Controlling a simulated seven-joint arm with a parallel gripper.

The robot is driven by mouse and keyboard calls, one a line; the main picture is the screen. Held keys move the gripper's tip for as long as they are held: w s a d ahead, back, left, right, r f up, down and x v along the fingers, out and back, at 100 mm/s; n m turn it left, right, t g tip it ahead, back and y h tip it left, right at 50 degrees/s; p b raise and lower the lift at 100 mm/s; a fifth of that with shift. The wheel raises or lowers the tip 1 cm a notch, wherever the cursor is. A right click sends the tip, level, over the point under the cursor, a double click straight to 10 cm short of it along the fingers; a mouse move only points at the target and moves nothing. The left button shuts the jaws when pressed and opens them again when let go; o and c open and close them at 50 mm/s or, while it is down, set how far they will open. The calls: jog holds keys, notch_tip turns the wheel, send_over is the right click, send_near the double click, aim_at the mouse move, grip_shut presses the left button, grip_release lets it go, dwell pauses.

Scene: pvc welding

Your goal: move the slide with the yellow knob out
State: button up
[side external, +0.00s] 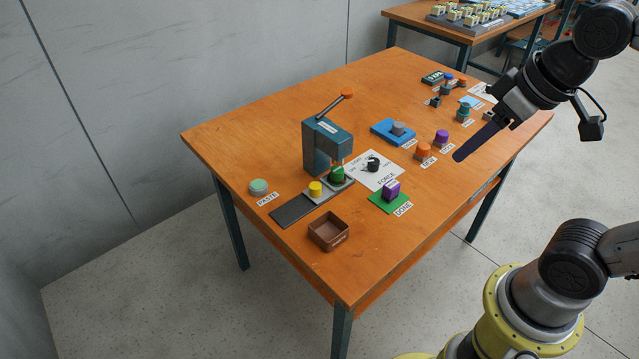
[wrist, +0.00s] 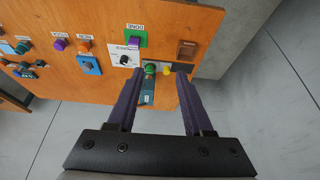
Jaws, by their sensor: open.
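The slide (side external: 313,199) is a light grey plate on a dark track (side external: 290,212) at the foot of the blue-grey press (side external: 322,145). Its yellow knob (side external: 315,189) stands upright in front of the press, and a green part (side external: 337,174) sits under the press head. My gripper (side external: 460,154) is open and empty, high up and well to the right of the slide in the side view. In the wrist view the yellow knob (wrist: 166,71) and green part (wrist: 150,68) appear between the distant fingertips (wrist: 160,72); neither is touched.
The press lever ends in an orange ball (side external: 347,95). A brown bin (side external: 329,231) stands near the track. A green pad (side external: 380,203) holds a purple block (side external: 391,189). A black dial (side external: 373,163) and orange knob (side external: 424,150) stand further right.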

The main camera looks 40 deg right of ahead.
jog(key=w+g, duration=0.2)
jog(key=w, duration=0.8)
jog(key=n+g, duration=0.3)
send_over(315, 186)
notch_tip(315, 186, down, 15)
notch_tip(315, 186, down, 13)
jog(key=shift+f, duration=0.2)
grip_shut()
